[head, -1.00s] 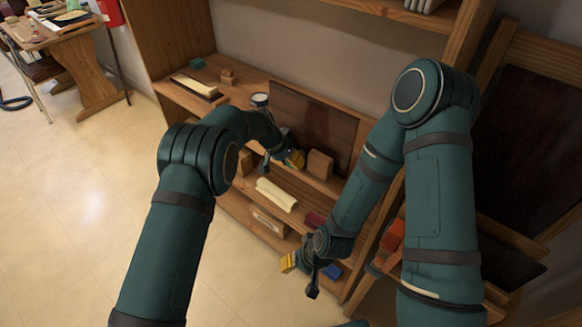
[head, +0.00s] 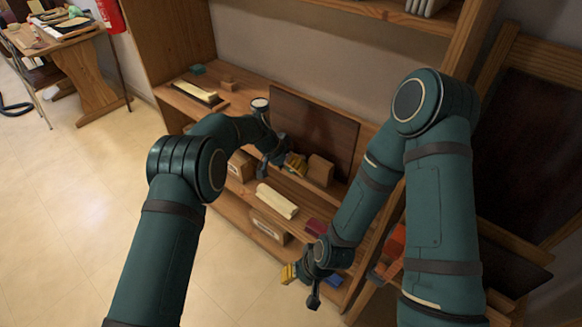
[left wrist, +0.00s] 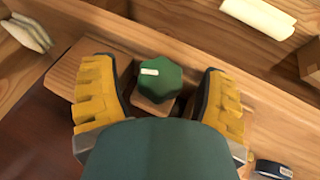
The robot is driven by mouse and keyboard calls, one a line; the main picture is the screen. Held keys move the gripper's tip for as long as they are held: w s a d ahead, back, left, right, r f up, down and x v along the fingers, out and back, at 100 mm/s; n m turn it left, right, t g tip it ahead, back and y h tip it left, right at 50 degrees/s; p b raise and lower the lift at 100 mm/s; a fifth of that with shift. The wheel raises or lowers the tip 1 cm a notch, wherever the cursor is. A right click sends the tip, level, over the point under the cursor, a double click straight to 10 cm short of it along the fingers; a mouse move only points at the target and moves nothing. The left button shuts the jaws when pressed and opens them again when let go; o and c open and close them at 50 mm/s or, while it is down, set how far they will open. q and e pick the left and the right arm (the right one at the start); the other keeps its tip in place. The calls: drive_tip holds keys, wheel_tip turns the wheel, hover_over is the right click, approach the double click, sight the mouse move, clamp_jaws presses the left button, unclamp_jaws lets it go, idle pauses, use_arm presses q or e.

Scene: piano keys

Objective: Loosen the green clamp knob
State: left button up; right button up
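The green clamp knob (left wrist: 158,83) is a faceted knob with a white mark on its face. In the left wrist view it stands on a wooden piece (left wrist: 151,108), between the two yellow fingers of my left gripper (left wrist: 160,95). The fingers are spread, with a gap on each side of the knob. In the head view my left gripper (head: 294,164) is at the wooden shelf beside the dark board; I cannot make out the knob there. My right gripper (head: 289,274) hangs low in front of the shelves, its yellow fingertips too small to judge.
A dark board (head: 316,131) leans behind the left gripper, with a wooden block (head: 320,171) to its right. A cream bar (head: 277,201) lies on the shelf below. A round white-topped item (head: 260,104) stands close to my left forearm. Open floor lies left.

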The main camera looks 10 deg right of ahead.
use_arm(q)
drive_tip(key=shift+r, duration=0.1)
drive_tip(key=v, duration=1.1)
drive_tip(key=shift+a+r, duration=0.25)
drive_tip(key=shift+r, duration=0.1)
